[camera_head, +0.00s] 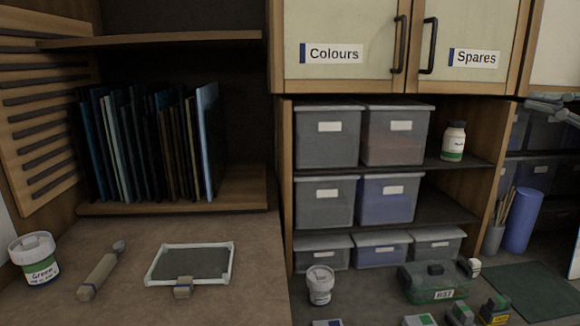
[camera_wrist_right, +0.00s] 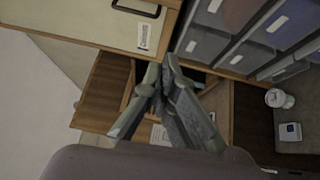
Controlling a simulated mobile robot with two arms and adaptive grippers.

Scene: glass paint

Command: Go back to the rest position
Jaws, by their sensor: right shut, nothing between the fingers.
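My left gripper is not in view.
A "Green" jar (camera_head: 38,262), a tool (camera_head: 102,270) and a framed grey panel (camera_head: 190,268) are on the left worktop. Glass sheets (camera_head: 150,140) stand in the rack. A green case (camera_head: 437,284) sits lower right.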

